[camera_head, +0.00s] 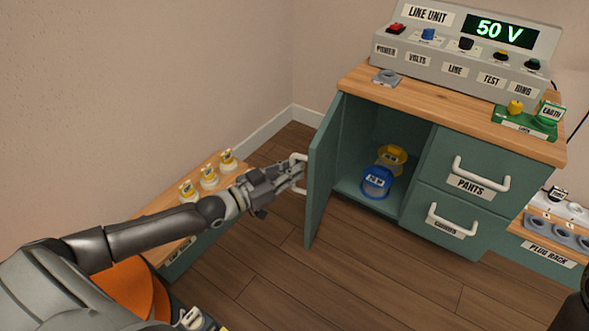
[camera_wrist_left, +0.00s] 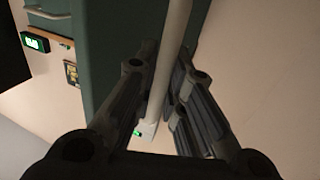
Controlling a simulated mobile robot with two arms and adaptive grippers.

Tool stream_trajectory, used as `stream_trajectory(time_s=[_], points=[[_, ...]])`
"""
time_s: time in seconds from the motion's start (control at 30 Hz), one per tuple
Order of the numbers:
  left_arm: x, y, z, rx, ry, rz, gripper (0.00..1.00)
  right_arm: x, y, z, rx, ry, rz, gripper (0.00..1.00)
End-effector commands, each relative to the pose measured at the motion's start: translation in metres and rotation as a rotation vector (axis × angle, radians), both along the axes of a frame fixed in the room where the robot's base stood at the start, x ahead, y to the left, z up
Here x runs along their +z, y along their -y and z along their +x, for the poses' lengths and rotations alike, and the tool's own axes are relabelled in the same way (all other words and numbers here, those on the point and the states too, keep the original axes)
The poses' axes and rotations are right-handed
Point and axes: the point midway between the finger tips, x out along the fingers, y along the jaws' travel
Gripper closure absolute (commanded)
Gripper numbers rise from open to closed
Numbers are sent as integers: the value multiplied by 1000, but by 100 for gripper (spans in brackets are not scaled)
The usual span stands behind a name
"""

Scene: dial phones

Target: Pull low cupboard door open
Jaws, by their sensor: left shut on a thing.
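The low cupboard door (camera_head: 323,172) is a green panel on the left of the green cabinet, and it stands swung open. Its white handle (camera_head: 299,158) is on the door's outer face. My left gripper (camera_head: 297,174) is shut on this handle. In the left wrist view the white handle bar (camera_wrist_left: 168,65) runs between the two fingers (camera_wrist_left: 165,100), with the green door (camera_wrist_left: 125,35) behind. Inside the open cupboard are a blue round item (camera_head: 377,183) and a yellow one (camera_head: 391,157).
The cabinet's wooden top (camera_head: 420,98) carries a line unit (camera_head: 460,55) reading 50 V. Two drawers with white handles (camera_head: 482,172) are right of the opening. A low wooden-topped bench (camera_head: 165,207) with yellow-topped items is under my left arm. Bare floor (camera_head: 345,275) lies in front.

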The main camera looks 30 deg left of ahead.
Motion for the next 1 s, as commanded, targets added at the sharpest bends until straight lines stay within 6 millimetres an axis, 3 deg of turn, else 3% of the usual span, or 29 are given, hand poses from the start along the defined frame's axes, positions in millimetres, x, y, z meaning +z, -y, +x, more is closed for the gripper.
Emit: stream_trajectory(time_s=[0.27, 0.3, 0.47, 0.8, 1.0], points=[[1, 0, 1, 1, 0, -8, 100, -1, 0, 1, -2, -3, -3, 60], [1, 0, 1, 1, -1, -9, 85, -1, 0, 1, -2, -4, -3, 60], [1, 0, 1, 1, 0, -5, 66, 0, 0, 2, -2, -5, -3, 60], [0, -1, -1, 0, -1, -2, 66, -1, 0, 2, -3, -8, -1, 60], [-1, -8, -16, 1, -3, 0, 66, 0, 0, 1, -3, -6, -1, 60]])
